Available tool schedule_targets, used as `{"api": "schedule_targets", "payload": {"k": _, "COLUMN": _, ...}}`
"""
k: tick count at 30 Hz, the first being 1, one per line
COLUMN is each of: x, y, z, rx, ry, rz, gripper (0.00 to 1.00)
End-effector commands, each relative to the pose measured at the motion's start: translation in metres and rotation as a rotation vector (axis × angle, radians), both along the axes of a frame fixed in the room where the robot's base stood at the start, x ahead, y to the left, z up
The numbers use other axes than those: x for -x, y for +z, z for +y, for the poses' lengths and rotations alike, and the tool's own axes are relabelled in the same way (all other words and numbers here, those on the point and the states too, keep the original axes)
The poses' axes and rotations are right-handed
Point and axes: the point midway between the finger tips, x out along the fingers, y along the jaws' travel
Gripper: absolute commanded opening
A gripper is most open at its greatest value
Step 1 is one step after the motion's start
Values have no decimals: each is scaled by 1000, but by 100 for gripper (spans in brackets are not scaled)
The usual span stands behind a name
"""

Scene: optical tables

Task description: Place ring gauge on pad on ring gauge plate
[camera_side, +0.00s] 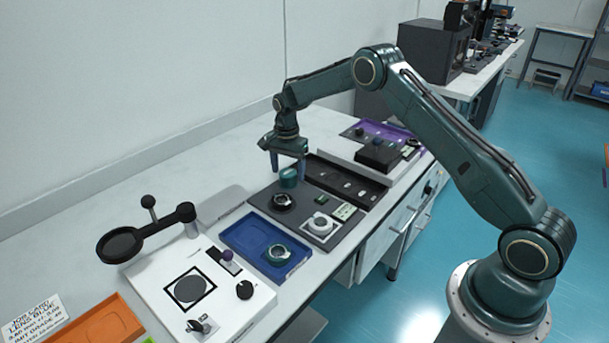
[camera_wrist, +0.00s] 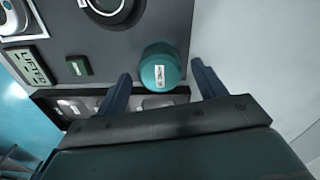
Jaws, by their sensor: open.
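A teal cylinder (camera_side: 288,180) with a small white label stands at the back of the dark grey plate (camera_side: 262,200). My gripper (camera_side: 288,170) is open, pointing down at it. In the wrist view the cylinder (camera_wrist: 160,66) appears between the spread fingertips, with a gap on each side. A black ring-shaped piece (camera_side: 283,202) sits on the plate. A pale grey ring-shaped piece (camera_side: 320,223) sits on a white-bordered square at the plate's front. A teal and silver ring (camera_side: 277,254) lies in the blue tray (camera_side: 245,236). I cannot tell which ring is the ring gauge.
A small green block (camera_side: 321,198) and a lettered display (camera_side: 344,212) are on the plate. A long dark tray (camera_side: 350,183) lies behind it. A white instrument base (camera_side: 225,292) with a magnifier arm (camera_side: 150,236) stands at left.

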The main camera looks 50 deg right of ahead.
Motion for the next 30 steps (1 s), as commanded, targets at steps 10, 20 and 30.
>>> {"api": "schedule_targets", "payload": {"k": 10, "x": -1, "y": 58, "z": 0, "rx": 1, "ry": 0, "rz": -4, "gripper": 70}}
{"api": "schedule_targets", "payload": {"k": 20, "x": 0, "y": 95, "z": 0, "rx": 1, "ry": 0, "rz": -1, "gripper": 70}}
{"api": "schedule_targets", "payload": {"k": 30, "x": 0, "y": 100, "z": 0, "rx": 0, "ry": 0, "rz": 0, "gripper": 70}}
